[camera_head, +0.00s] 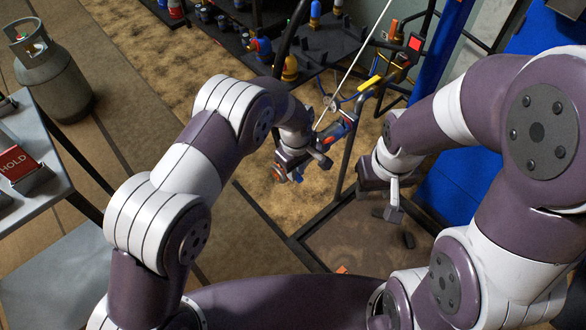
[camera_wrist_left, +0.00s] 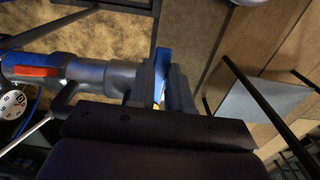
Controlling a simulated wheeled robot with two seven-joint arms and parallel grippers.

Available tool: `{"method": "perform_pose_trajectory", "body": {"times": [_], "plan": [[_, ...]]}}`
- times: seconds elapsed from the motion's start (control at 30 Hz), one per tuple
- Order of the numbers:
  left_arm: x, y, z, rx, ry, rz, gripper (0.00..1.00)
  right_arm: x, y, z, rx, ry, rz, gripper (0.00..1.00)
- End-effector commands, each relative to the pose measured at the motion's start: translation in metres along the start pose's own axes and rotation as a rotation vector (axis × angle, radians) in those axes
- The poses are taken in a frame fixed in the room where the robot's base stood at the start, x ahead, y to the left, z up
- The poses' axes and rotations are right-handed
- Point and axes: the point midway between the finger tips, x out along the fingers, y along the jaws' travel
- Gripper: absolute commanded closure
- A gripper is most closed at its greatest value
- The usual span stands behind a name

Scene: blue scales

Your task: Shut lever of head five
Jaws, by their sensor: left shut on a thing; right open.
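A filling head with a grey body and red and blue parts (camera_head: 338,131) hangs at the scale frame in the head view. In the left wrist view its grey barrel with a red band (camera_wrist_left: 38,72) comes in from the left. My left gripper (camera_head: 318,160) is beside this head, its fingers shut on a narrow blue lever (camera_wrist_left: 162,60) in the wrist view. The lever is mostly hidden by the fingers, and I can read no number on the head. My right gripper (camera_head: 382,190) is open and empty, to the right of the left one and apart from the head.
A round gauge (camera_wrist_left: 12,104) and a thin light hose or rod (camera_head: 352,70) are close to the head. A grey gas cylinder (camera_head: 50,75) and a table with a red HOLD sign (camera_head: 17,162) stand at left.

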Motion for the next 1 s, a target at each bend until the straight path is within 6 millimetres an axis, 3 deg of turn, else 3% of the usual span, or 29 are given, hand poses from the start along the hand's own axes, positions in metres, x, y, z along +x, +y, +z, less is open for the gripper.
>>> {"method": "perform_pose_trajectory", "body": {"times": [0.6, 0.63, 0.7, 1.0], "plan": [[-0.0009, 0.0030, -0.0009, -0.039, 0.002, 0.003, 1.00, -0.0008, 0.0000, -0.0001, 0.000, 0.000, 0.000, 0.55], [-0.0009, 0.0030, -0.0010, -0.039, 0.002, 0.003, 0.75, -0.0008, 0.0000, -0.0001, 0.000, 0.000, 0.000, 0.55], [-0.0009, 0.0030, -0.0009, -0.039, 0.002, 0.003, 0.55, -0.0008, 0.0000, -0.0001, 0.000, 0.000, 0.000, 0.55], [-0.0029, 0.0026, -0.0005, -0.037, 0.001, 0.002, 0.55, -0.0013, 0.0000, -0.0002, 0.000, 0.000, 0.000, 0.55]]}}
